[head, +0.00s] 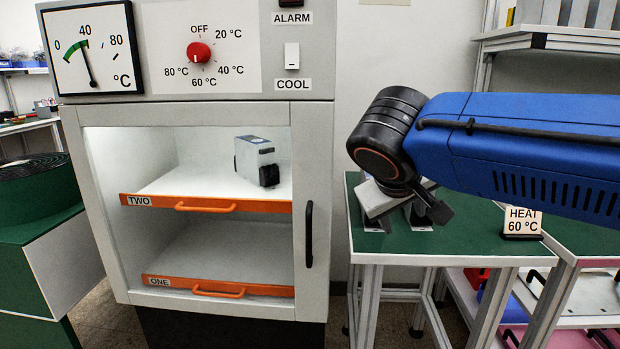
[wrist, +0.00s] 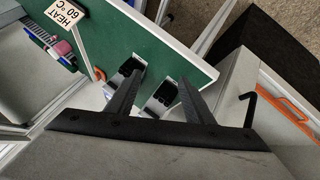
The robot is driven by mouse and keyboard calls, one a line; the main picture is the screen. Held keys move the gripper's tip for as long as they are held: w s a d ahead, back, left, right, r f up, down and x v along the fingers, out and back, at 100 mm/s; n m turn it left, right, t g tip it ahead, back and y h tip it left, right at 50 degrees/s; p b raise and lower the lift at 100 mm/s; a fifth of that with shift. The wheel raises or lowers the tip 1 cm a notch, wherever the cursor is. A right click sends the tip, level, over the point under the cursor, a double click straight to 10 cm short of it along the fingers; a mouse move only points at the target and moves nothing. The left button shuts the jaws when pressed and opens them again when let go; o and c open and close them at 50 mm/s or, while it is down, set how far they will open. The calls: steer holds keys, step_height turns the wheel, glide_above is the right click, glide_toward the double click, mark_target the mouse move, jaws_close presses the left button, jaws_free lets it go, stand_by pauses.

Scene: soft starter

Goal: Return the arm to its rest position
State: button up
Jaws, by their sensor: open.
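My blue arm (head: 530,140) reaches in from the right in the head view, its black wrist joint (head: 385,140) above a green-topped table (head: 470,240). My gripper (head: 412,212) hangs just above the table, partly hidden by the wrist. In the wrist view its two dark fingers (wrist: 161,82) are apart. Two grey-and-black units (wrist: 127,70) (wrist: 166,96) stand on the table beyond the fingers, and nothing shows held. Another grey-and-black unit (head: 257,160) stands on the upper shelf, TWO (head: 205,203), inside the cabinet.
The cabinet (head: 318,130) stands left of the arm, with a black handle (head: 309,234) on its front and a lower shelf, ONE (head: 219,287), that looks empty. A HEAT 60 °C sign (head: 522,221) stands on the table below my arm. A grey wall shelf (head: 550,40) is at upper right.

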steer(key=s+d+f+m+g+y, duration=0.1)
steer(key=s+d+f+y, duration=0.1)
steer(key=s+d+f, duration=0.3)
steer(key=s+d+f+m+g+y, duration=0.1)
steer(key=s+d+f+m+y, duration=0.1)
steer(key=s+d+f, duration=0.4)
steer(key=shift+s+d+f+g, duration=0.25)
steer(key=shift+s+f, duration=2.1)
steer(key=shift+f, duration=2.4)
